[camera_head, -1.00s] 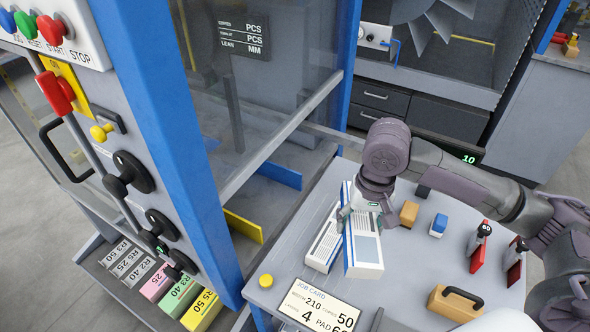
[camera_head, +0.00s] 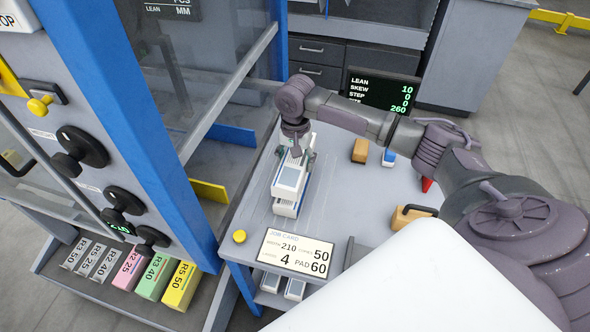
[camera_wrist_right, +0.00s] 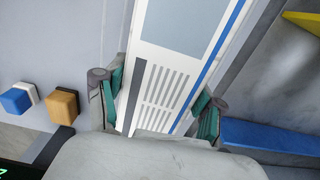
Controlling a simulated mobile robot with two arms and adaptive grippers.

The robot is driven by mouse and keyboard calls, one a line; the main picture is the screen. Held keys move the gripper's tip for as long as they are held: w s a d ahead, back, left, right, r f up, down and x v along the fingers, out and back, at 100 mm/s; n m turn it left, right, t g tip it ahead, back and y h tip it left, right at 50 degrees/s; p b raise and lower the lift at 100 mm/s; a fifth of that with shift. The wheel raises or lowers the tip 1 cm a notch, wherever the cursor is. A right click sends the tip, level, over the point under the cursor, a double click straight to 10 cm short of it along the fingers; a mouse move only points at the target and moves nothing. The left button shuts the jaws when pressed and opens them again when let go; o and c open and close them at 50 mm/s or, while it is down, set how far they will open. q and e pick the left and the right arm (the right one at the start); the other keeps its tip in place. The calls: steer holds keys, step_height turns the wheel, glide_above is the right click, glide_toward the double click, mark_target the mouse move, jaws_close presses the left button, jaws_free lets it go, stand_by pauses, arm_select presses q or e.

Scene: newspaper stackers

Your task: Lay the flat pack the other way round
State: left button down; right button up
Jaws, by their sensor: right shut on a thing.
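The flat pack (camera_head: 291,178) is white with a blue stripe and grey print. My right gripper (camera_head: 297,156) is shut across it from above at its far part. In the right wrist view the pack (camera_wrist_right: 185,40) lies between the two green-padded fingers (camera_wrist_right: 157,100). A second white-and-blue pack (camera_head: 284,208) shows just under the held one on the grey table (camera_head: 335,205). The two look lined up, but I cannot tell whether they touch. My left gripper is not in view.
A yellow button (camera_head: 239,236) and a job card (camera_head: 296,253) are at the table's near edge. Orange (camera_head: 360,150) and blue (camera_head: 389,158) blocks stand to the right. The blue-framed machine (camera_head: 165,120) bounds the left. Bare table lies right of the packs.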

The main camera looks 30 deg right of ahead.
steer(key=shift+f, duration=2)
steer(key=o, duration=1.7)
steer(key=shift+c, duration=0.2)
steer(key=shift+r, duration=0.1)
step_height(320, 180, up, 12)
steer(key=shift+f, duration=0.1)
